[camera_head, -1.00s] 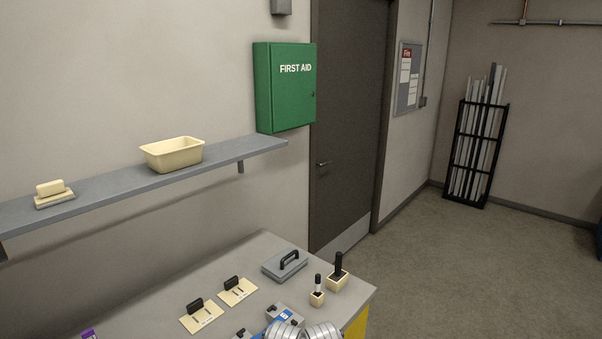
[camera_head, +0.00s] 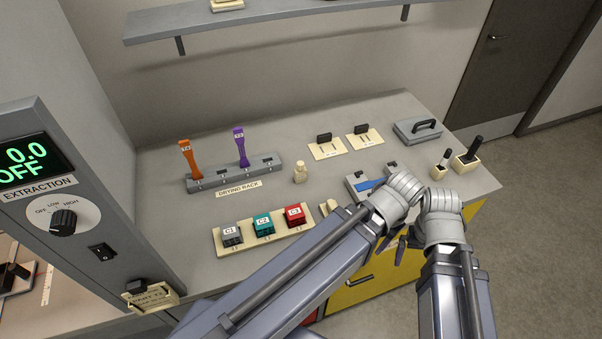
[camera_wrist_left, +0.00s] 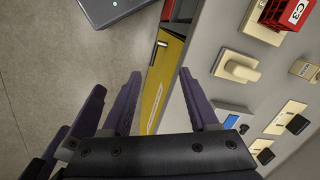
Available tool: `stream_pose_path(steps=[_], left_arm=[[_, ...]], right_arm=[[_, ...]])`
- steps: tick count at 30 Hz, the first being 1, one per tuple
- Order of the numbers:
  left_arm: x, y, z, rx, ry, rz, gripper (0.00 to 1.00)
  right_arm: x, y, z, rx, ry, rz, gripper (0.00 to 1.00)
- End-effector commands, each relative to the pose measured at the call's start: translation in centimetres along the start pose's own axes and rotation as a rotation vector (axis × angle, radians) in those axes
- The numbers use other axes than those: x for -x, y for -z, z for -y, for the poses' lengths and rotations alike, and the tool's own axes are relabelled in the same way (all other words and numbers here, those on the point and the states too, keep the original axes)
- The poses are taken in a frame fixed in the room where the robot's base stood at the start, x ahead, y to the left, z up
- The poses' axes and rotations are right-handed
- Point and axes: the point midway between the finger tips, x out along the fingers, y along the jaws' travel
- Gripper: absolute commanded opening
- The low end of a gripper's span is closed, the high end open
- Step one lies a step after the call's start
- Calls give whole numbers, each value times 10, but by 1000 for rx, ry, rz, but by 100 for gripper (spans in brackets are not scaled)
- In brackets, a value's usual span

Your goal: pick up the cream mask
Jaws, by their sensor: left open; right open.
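A cream block on a cream base (camera_head: 330,207) sits beside the coloured blocks, partly behind my left arm. My left gripper (camera_wrist_left: 160,88) is open and empty, past the bench's front edge. My right gripper (camera_head: 408,243) is open near the bench front, with dark purple fingers. The left gripper is mostly hidden in the head view.
A cream holder (camera_head: 220,245) carries grey, green and red blocks.

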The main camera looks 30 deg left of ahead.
Motion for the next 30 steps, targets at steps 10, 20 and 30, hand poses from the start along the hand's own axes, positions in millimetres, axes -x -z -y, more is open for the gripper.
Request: stream_pose_path(steps=[10,20,30], left_arm=[[0,17,21,-6,-10,0,67],[-5,72,172,-77,-64,-20,67],[-15,69,316,-150,-89,-58,67]], right_arm=[[2,0,0,0,0,0,100],[8,0,-1,0,0,0,100],[13,-1,-1,0,0,0,100]])
